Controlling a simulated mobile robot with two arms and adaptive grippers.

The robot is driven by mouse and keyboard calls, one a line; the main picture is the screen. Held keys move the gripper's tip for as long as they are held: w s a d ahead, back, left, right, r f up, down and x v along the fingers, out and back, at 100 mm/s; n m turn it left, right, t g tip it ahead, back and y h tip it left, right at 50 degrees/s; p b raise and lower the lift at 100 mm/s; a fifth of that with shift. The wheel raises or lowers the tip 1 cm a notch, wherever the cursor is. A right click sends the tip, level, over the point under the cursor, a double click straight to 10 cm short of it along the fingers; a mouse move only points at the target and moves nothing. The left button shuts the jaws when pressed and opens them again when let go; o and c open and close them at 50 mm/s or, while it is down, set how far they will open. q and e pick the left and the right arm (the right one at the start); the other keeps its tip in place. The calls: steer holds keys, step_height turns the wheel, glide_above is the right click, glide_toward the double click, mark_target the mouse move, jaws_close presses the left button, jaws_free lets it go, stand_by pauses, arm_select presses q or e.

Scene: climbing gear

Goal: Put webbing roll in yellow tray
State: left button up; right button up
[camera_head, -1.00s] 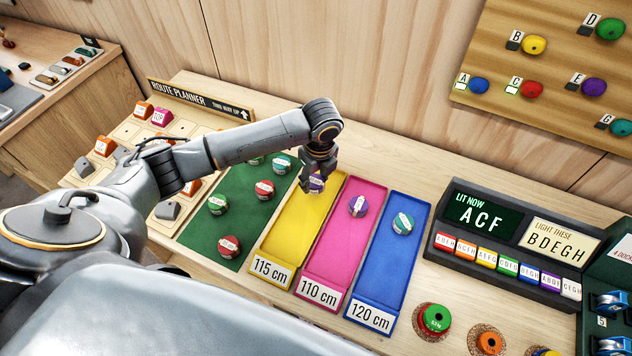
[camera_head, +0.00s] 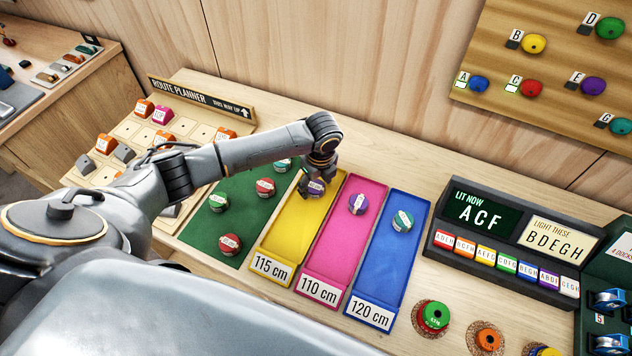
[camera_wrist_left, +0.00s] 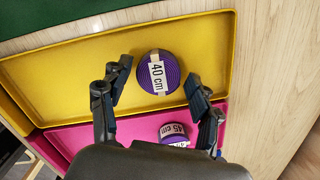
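A purple webbing roll with a white "40 cm" band lies in the far part of the yellow tray (camera_head: 289,234). The roll (camera_wrist_left: 158,72) shows whole in the left wrist view, on the bare floor of the yellow tray (camera_wrist_left: 65,72). My left gripper (camera_head: 314,192) is low over it in the head view. In the wrist view the left gripper's (camera_wrist_left: 156,84) fingers are spread on either side of the roll, with gaps to it. My right gripper is in no view.
A pink tray (camera_head: 330,243) with a purple roll (camera_head: 358,204) and a blue tray (camera_head: 380,269) with a teal roll (camera_head: 402,220) stand to the right. The green mat (camera_head: 222,240) at left bears several rolls. Lit-sign box (camera_head: 505,240) stands farther right.

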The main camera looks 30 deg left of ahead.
mark_target(319, 190)
arm_select(q)
steer(key=shift+r, duration=0.15)
step_height(319, 190, up, 12)
steer(key=d+b, duration=0.1)
steer(key=shift+s+d, duration=0.15)
steer(key=shift+s, duration=0.25)
stand_by(0.4)
